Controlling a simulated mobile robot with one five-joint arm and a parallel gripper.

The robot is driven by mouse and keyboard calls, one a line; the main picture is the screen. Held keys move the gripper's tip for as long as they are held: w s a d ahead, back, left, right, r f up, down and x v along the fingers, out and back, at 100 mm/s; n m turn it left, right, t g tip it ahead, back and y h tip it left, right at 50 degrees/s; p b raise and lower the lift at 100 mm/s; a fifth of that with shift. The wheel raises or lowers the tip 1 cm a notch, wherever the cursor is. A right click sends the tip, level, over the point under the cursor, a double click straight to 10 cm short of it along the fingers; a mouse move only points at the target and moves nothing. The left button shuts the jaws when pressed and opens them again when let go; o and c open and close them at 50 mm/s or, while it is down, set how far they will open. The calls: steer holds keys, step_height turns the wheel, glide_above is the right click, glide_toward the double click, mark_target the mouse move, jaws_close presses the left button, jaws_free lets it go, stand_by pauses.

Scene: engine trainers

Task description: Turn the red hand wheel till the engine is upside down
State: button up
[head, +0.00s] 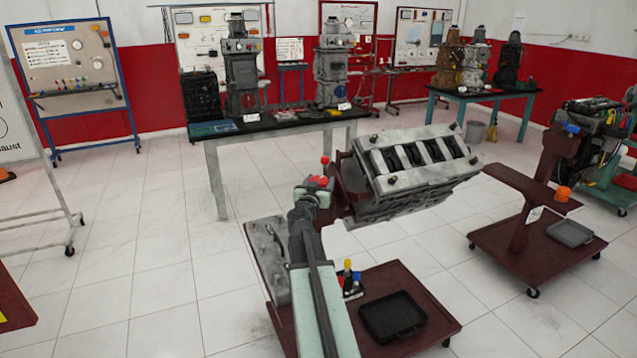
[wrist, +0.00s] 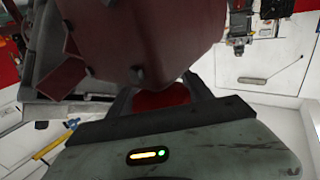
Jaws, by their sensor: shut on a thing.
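The grey engine block (head: 416,180) hangs on a dark red stand (head: 420,290), tilted, with its row of open cylinder bores facing up. The red hand wheel (head: 318,182) is at the left end of the mount, with a red knob standing up behind it; much of the wheel is hidden by my gripper. My gripper (head: 314,190) is at the wheel. In the wrist view, the dark fingers are shut on a red part of the hand wheel (wrist: 163,98), close beneath the dark red mount (wrist: 140,40).
A black tray (head: 393,316) and small bottles (head: 350,278) sit on the stand's base. A second dark red stand (head: 520,215) is at the right. A table with engines (head: 285,125) stands behind. Tiled floor is open at the left.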

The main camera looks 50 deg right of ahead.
steer(key=m+g+h, duration=0.1)
steer(key=m+g, duration=0.1)
steer(key=m+g+h, duration=0.1)
steer(key=g, duration=0.2)
steer(key=shift+s+d+m, duration=0.15)
steer(key=shift+d+m, duration=0.05)
steer(key=shift+m, duration=0.2)
steer(key=m+g, duration=0.1)
steer(key=g, duration=0.1)
steer(key=m+g, duration=0.2)
steer(key=g, duration=0.1)
steer(key=s+m+g, duration=0.1)
steer(key=g, duration=0.1)
steer(key=shift+d+m+g, duration=0.1)
steer(key=shift+m+g, duration=0.2)
steer(key=m+g+y, duration=0.1)
steer(key=m+g, duration=0.1)
steer(key=g, duration=0.1)
steer(key=s+m+g+y, duration=0.1)
steer(key=m+g, duration=0.1)
steer(key=g, duration=0.1)
steer(key=shift+a, duration=0.2)
steer(key=shift+s+a+m+g+y, duration=0.15)
steer(key=shift+s+m+g+y, duration=0.1)
steer(key=shift+m+g+y, duration=0.55)
steer(key=shift+s+a+m+g+y, duration=0.1)
steer(key=shift+s+m+g+y, duration=0.1)
steer(key=shift+m+g+y, duration=0.55)
steer(key=shift+g, duration=0.35)
